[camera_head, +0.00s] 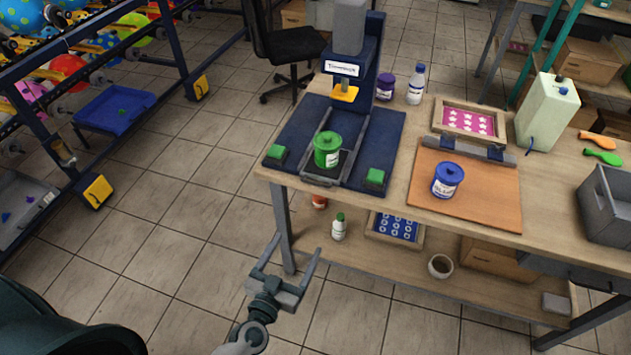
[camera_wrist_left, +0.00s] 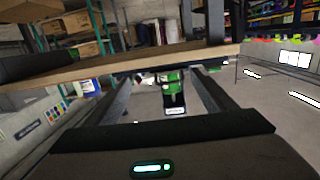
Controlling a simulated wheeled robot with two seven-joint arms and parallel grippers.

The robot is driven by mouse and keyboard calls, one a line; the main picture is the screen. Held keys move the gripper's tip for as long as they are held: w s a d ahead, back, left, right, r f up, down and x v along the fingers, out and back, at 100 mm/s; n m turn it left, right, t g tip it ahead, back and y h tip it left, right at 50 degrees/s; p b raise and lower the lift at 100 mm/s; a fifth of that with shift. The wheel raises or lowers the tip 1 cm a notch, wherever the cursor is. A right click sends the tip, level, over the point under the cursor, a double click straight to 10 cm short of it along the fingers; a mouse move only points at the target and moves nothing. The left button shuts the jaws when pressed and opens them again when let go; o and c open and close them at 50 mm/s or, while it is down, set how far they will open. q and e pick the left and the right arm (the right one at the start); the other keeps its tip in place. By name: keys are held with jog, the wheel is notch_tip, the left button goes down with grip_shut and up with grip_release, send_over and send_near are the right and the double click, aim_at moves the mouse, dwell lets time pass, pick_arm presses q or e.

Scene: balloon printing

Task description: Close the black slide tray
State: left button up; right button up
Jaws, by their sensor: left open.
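The black slide tray (camera_head: 322,180) sits at the front of the blue base of the printing press (camera_head: 347,40). Its front end reaches near the table's front edge. A green ink pot (camera_head: 327,149) with a lid stands on it. My left gripper (camera_head: 291,252) is open and empty, in front of and below the table edge, to the left of the tray and apart from it. In the left wrist view the open fingers (camera_wrist_left: 182,95) frame the space below the tabletop edge. The tray is not clear in that view. My right gripper is not in view.
The wooden table (camera_head: 400,205) also holds a blue pot (camera_head: 447,180) on an orange board and a grey bin (camera_head: 606,205). Green blocks (camera_head: 375,178) flank the tray. A lower shelf holds bottles and boxes. A balloon rack (camera_head: 85,90) stands left. The floor between is clear.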

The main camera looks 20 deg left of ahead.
aim_at(315, 184)
pick_arm(q)
jog(key=shift+n+t+y, duration=0.3)
jog(key=shift+t, duration=0.2)
jog(key=r, duration=0.5)
jog(key=shift+w+a+r, duration=0.2)
jog(key=shift+a+r, duration=0.15)
jog(key=shift+r, duration=0.05)
jog(key=shift+w, duration=0.1)
jog(key=w, duration=1.1)
jog(key=w+p, duration=0.1)
jog(key=w, duration=0.5)
jog(key=shift+w+d, duration=0.15)
jog(key=shift+d, duration=0.15)
